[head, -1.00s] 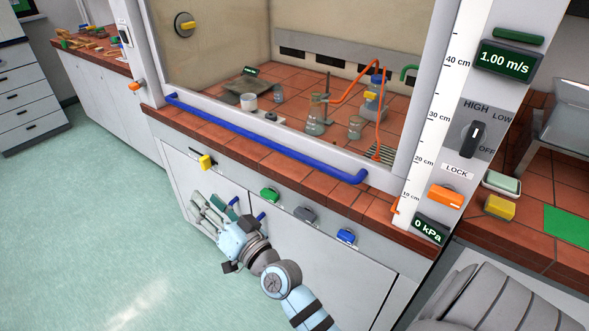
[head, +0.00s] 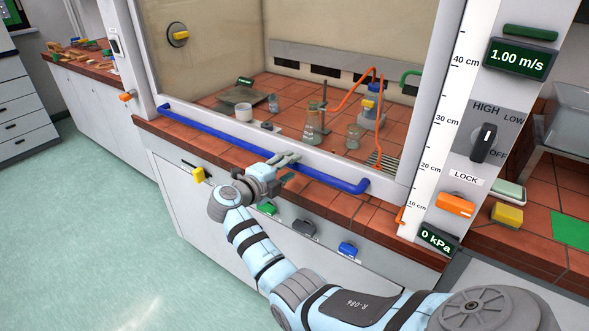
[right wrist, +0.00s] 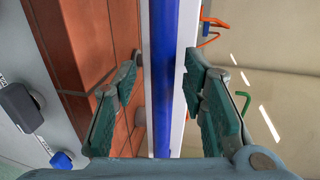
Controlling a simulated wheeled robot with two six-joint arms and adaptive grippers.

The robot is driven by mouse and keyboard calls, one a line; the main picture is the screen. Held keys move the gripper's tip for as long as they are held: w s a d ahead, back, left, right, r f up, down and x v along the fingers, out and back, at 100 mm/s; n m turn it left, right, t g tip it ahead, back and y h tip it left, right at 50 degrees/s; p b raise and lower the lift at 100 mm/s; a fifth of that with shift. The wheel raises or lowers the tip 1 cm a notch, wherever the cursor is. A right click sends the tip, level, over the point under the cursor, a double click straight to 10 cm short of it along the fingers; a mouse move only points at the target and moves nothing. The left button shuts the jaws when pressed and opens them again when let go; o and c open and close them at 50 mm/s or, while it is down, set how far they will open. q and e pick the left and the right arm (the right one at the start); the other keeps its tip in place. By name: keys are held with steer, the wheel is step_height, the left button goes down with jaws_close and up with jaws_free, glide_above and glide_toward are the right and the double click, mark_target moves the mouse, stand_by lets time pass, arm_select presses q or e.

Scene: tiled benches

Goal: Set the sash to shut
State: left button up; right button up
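The fume hood's glass sash (head: 210,75) has a long blue handle bar (head: 215,136) along its lower edge, just above the tiled sill. A height scale (head: 432,140) marked in cm runs up the right post. My right gripper (head: 288,168) is at the middle of the handle bar, its fingers pointing toward the hood. In the right wrist view, the open fingers (right wrist: 160,68) stand on either side of the blue bar (right wrist: 163,100), with gaps on both sides. How deep the bar lies between them I cannot tell. My left gripper is out of view.
An orange LOCK switch (head: 455,203), a HIGH/LOW/OFF knob (head: 484,142) and a 1.00 m/s display (head: 516,60) are on the right post. Green (head: 268,208), grey (head: 304,227) and blue (head: 348,249) knobs line the front below the sill. Glassware (head: 312,125) stands inside the hood.

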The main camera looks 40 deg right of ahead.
steer(key=shift+w+d+f, duration=0.2)
steer(key=shift+d, duration=0.4)
steer(key=shift+d+r, duration=0.1)
steer(key=shift+d, duration=0.2)
steer(key=shift+s+r, duration=0.1)
steer(key=shift+c, duration=0.4)
jaws_close()
